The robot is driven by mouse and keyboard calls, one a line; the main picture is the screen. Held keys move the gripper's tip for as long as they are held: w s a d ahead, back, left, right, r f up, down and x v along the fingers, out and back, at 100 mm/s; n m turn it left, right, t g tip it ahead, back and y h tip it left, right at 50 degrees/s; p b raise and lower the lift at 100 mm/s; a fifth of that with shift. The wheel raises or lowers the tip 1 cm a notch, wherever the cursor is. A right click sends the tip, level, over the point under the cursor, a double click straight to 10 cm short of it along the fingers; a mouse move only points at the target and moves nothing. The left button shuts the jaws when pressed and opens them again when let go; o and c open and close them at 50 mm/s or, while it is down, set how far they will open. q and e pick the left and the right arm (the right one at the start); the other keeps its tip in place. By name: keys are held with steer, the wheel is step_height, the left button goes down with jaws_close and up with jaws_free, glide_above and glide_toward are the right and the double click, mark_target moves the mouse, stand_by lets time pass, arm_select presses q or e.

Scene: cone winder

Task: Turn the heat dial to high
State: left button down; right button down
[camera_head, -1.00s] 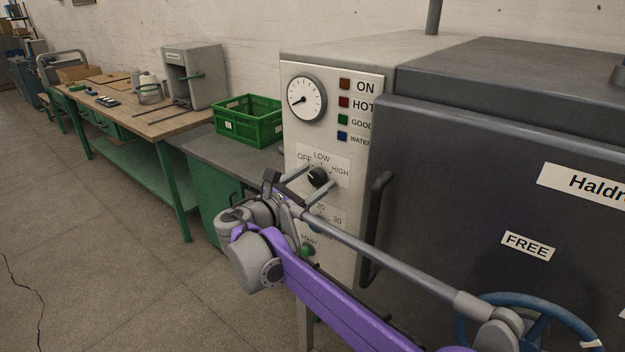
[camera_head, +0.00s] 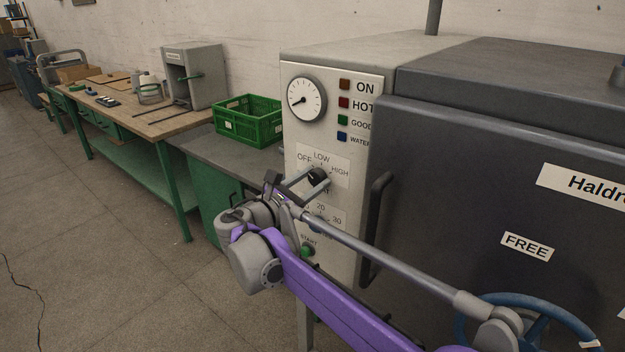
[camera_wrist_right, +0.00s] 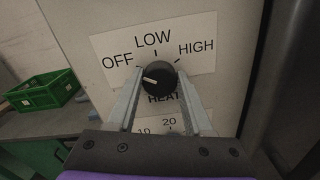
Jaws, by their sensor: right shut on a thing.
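The black heat dial (camera_head: 317,175) sits on the pale front panel of the machine, under the labels OFF, LOW and HIGH. In the right wrist view the round dial (camera_wrist_right: 158,77) shows a white mark pointing left, on the OFF side. My right gripper (camera_head: 315,177) reaches the panel from the front, with one finger on each side of the dial. It is shut on the dial, as the right wrist view of the gripper (camera_wrist_right: 160,80) also shows. The fingers hide the dial's side edges. My left gripper is not in view.
A second dial with numbers (camera_head: 320,208) and a green START button (camera_head: 308,250) sit below. The dark door's handle (camera_head: 376,228) stands out close to the right. A green crate (camera_head: 248,122) stands on the bench to the left.

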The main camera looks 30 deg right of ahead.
steer(key=m+p, duration=0.2)
steer(key=m, duration=0.3)
steer(key=m+p, duration=0.2)
steer(key=m, duration=0.4)
steer(key=shift+m, duration=0.4)
steer(key=m+p, duration=0.2)
steer(key=m, duration=0.4)
steer(key=shift+f+p, duration=0.1)
steer(key=shift+p, duration=0.3)
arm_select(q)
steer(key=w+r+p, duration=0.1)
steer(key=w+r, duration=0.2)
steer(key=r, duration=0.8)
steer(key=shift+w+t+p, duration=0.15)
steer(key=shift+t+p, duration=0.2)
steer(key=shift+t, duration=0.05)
arm_select(e)
steer(key=m, duration=0.5)
steer(key=shift+f, duration=0.1)
steer(key=shift+m, duration=0.4)
steer(key=shift+c, duration=1.5)
jaws_free()
